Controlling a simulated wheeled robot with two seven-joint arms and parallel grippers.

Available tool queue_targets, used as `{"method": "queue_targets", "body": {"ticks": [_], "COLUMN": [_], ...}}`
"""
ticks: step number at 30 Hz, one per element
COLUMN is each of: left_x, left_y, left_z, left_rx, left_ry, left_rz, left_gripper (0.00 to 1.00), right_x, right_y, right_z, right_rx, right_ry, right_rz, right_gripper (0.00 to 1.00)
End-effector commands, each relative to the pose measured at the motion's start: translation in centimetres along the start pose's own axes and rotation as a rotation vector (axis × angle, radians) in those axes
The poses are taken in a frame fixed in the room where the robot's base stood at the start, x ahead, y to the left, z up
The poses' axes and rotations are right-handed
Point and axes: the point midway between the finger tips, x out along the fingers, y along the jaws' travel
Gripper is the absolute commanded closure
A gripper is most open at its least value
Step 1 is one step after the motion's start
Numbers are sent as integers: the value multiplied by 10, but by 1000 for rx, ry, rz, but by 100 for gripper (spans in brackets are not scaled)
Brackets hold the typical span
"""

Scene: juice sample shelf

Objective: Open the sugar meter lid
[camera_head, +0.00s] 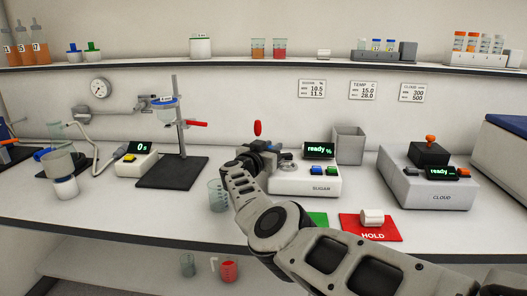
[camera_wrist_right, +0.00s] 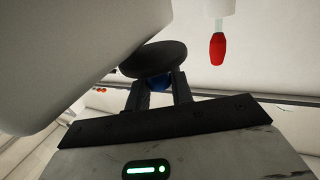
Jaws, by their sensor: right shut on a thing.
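In the right wrist view, the gripper (camera_wrist_right: 160,88) is shut on a small blue knob (camera_wrist_right: 177,82) with a dark round disc (camera_wrist_right: 155,57), which looks like the lid, at the fingertips. How far the lid is raised cannot be told, as the gripper hides that part in the head view. My left gripper is not in view.
A red-tipped thing (camera_head: 257,129) is just above the right gripper. A beaker (camera_head: 217,195) stands to its left. A grey bin (camera_head: 348,146) is behind the meter. A red HOLD mat (camera_head: 371,233) and the cloud meter (camera_head: 428,184) are to the right.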

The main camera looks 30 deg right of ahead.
Motion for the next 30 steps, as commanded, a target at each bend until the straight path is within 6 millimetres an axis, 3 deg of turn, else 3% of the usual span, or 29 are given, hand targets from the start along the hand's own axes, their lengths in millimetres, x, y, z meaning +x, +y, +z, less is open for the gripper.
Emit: {"method": "queue_targets", "body": {"ticks": [8, 9, 10, 20, 30], "left_x": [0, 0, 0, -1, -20], "left_y": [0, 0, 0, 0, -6], "left_z": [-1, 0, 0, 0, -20], "left_rx": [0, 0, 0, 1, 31], "left_ry": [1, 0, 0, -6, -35], "left_rz": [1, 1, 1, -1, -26], "left_gripper": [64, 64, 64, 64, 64], "right_x": [0, 0, 0, 0, 5], "right_y": [0, 0, 0, 0, 12], "right_z": [-2, -2, -2, -3, -46], "right_rx": [1, 1, 1, 1, 1], "right_ry": [5, 5, 5, 2, 3], "right_rz": [4, 4, 4, 3, 19], "right_gripper": [100, 66, 58, 57, 57]}}
